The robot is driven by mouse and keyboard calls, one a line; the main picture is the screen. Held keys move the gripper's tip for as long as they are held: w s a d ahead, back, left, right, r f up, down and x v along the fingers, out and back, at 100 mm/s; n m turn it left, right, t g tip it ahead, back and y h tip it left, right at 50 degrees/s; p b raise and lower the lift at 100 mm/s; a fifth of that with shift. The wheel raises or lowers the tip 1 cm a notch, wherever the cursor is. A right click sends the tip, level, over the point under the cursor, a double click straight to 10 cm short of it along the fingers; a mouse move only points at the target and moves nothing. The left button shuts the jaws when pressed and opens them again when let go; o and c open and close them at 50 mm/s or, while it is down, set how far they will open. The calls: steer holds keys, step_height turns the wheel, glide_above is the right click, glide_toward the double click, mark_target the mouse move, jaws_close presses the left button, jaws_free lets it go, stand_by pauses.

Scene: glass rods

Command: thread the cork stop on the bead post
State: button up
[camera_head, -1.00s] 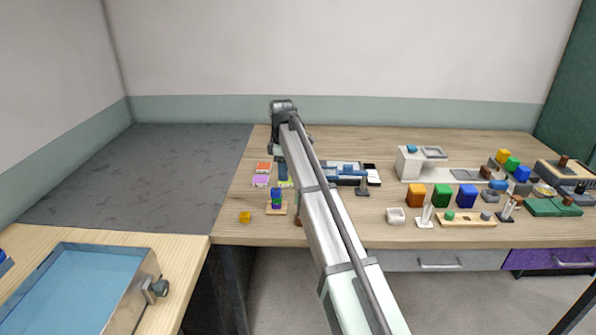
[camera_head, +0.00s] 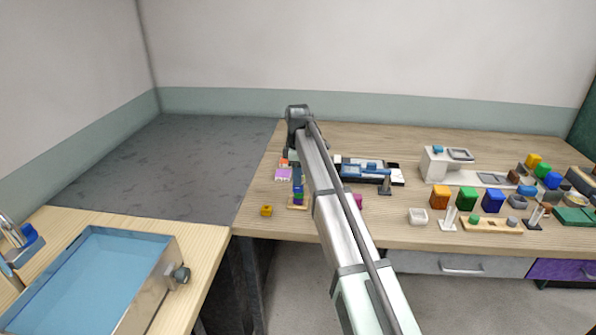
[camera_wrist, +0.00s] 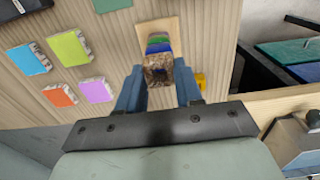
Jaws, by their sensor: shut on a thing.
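The bead post (camera_head: 297,192) stands on the table, in front of my arm in the head view. It carries blue, purple and green beads on a small wooden base (camera_wrist: 172,24). In the wrist view, my gripper (camera_wrist: 159,76) has its blue fingers on both sides of the brown, speckled cork stop (camera_wrist: 158,65), shut on it. A dark spot shows in the cork's face. Green and blue beads (camera_wrist: 158,43) show just past the cork's edge, so the cork overlaps the post in this view. The post's tip is hidden, and I cannot tell whether it is in the cork.
Coloured cards (camera_wrist: 69,48) lie nearby. A dark tray with blue items (camera_head: 365,170) is right of my arm. The table's front edge is close to the post.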

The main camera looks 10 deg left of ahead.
steer(key=shift+f, duration=0.25)
steer(key=o, duration=1.1)
